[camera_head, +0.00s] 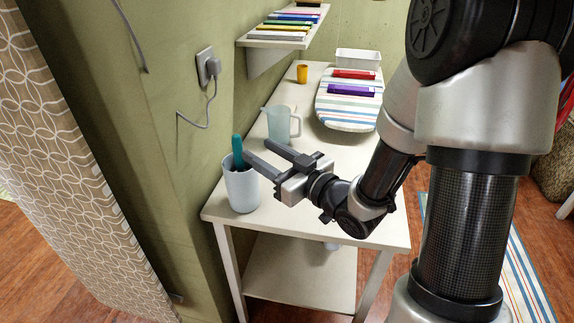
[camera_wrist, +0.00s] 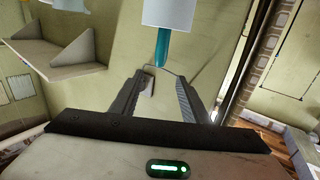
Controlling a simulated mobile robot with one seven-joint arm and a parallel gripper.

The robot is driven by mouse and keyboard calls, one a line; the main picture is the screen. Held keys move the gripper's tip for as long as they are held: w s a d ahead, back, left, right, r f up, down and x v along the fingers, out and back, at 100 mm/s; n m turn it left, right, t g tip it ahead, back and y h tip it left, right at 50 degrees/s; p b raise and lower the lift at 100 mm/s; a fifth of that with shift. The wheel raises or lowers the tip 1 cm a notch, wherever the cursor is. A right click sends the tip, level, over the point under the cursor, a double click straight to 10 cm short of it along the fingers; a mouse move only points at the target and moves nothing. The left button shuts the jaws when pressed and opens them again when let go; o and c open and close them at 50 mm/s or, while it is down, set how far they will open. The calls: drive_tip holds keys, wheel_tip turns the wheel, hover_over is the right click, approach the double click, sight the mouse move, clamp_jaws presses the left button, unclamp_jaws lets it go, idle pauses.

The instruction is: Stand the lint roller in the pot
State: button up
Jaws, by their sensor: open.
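The lint roller (camera_head: 237,148) stands in the white pot (camera_head: 242,190) with its teal handle pointing up above the rim; its lower end is hidden inside. The pot is upright at the table's near left corner. My gripper (camera_head: 257,149) is open and empty just right of the handle, its fingers pointing toward the wall. In the wrist view, which is turned over, the teal handle (camera_wrist: 162,47) hangs from the pot (camera_wrist: 169,12), a little beyond the gap between my fingertips (camera_wrist: 161,82). I see no contact with the handle.
On the white table (camera_head: 335,221), a translucent pitcher (camera_head: 279,127) stands behind my gripper. Farther back are an orange cup (camera_head: 302,73), a striped board (camera_head: 347,117) with red and purple boxes, and a white bin (camera_head: 358,59). A wall shelf (camera_head: 270,42) and plugged cord (camera_head: 213,68) are at left.

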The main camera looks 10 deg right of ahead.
drive_tip(key=p+v, duration=0.7)
drive_tip(key=p, duration=0.5)
drive_tip(key=shift+s+d+p, duration=0.2)
drive_tip(key=shift+p, duration=0.2)
